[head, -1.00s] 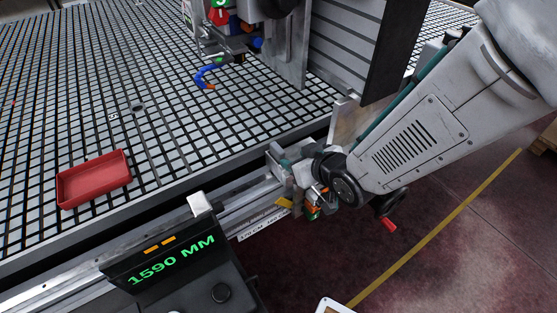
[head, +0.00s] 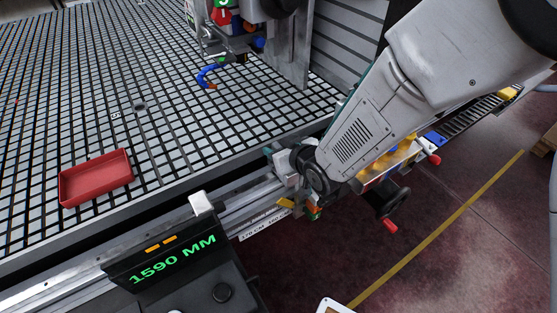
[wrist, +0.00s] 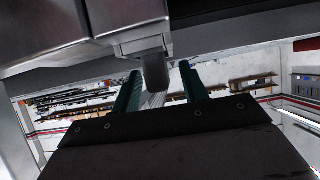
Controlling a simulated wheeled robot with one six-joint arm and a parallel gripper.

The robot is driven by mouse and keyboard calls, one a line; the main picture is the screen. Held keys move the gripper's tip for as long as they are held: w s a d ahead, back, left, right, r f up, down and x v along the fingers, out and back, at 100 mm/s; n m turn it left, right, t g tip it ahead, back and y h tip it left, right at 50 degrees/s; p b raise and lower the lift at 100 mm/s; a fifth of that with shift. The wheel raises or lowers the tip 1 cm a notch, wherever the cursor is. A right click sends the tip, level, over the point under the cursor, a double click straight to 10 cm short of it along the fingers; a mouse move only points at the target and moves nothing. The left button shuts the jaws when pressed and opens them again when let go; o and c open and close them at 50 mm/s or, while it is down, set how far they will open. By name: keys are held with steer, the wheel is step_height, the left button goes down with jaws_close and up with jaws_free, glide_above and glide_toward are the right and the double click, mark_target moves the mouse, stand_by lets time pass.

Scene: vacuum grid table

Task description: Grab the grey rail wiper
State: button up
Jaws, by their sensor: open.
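In the wrist view, a grey round-ended block (wrist: 155,74), which looks like the rail wiper, hangs below a metal bracket. My gripper (wrist: 160,82) is open. Its two teal fingers stand on either side of the block, with visible gaps, so they look apart from it. Whether the block lies fully between them in depth, I cannot tell. In the head view, my gripper (head: 274,153) is at the table's front rail, beside the machine carriage. My own wrist hides most of that spot, and the wiper cannot be made out clearly there.
The gridded table (head: 110,95) fills the left. A red tray (head: 95,180) lies near its front edge. A 1590 MM display (head: 165,258) stands before the rail. A handwheel with a red grip (head: 391,222) is right of my wrist. Open floor lies at lower right.

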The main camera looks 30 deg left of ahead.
jaws_close()
